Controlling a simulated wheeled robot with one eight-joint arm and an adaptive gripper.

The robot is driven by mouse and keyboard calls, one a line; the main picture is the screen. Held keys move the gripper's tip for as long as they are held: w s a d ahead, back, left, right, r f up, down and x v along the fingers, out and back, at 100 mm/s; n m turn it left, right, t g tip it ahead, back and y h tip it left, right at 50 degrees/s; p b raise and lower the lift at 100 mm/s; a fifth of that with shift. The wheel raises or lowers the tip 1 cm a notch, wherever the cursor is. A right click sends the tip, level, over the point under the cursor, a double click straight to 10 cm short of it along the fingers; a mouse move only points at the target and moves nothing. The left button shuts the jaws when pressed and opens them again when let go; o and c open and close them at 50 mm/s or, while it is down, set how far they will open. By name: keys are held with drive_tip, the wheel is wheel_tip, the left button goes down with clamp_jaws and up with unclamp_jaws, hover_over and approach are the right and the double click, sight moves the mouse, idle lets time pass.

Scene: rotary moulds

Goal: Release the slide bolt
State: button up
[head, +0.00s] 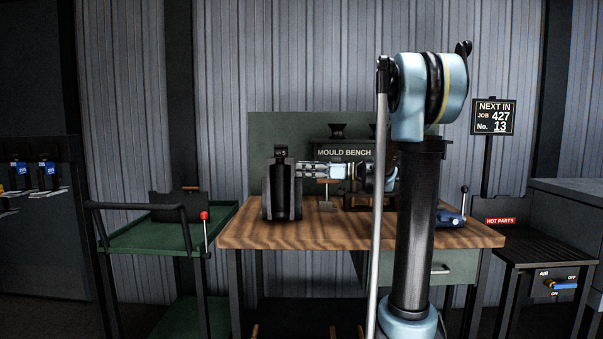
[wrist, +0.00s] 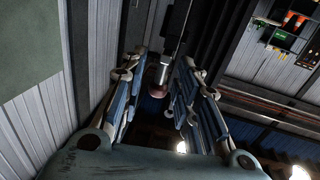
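A dark block-like mould (head: 270,206) with a black fitting on top stands upright on the wooden bench, left of centre. My gripper (head: 301,169) points left at the mould's right side, its fingertips close to it or touching; I cannot tell which. In the wrist view my gripper (wrist: 163,62) has its two fingers apart. A round reddish-brown knob (wrist: 157,78) on a dark part shows between them, with a visible gap to the right finger. I cannot tell whether this knob belongs to the slide bolt. No slide bolt can be made out in the head view.
The wooden bench top (head: 345,236) is clear in front of the mould. A blue device with a lever (head: 452,218) stands at its right. A green trolley (head: 150,239) stands left, a dark hot parts stand (head: 540,250) right. A green board (head: 265,135) rises behind.

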drive_tip(key=shift+w+a, duration=0.1)
drive_tip(key=shift+a, duration=0.65)
clamp_jaws()
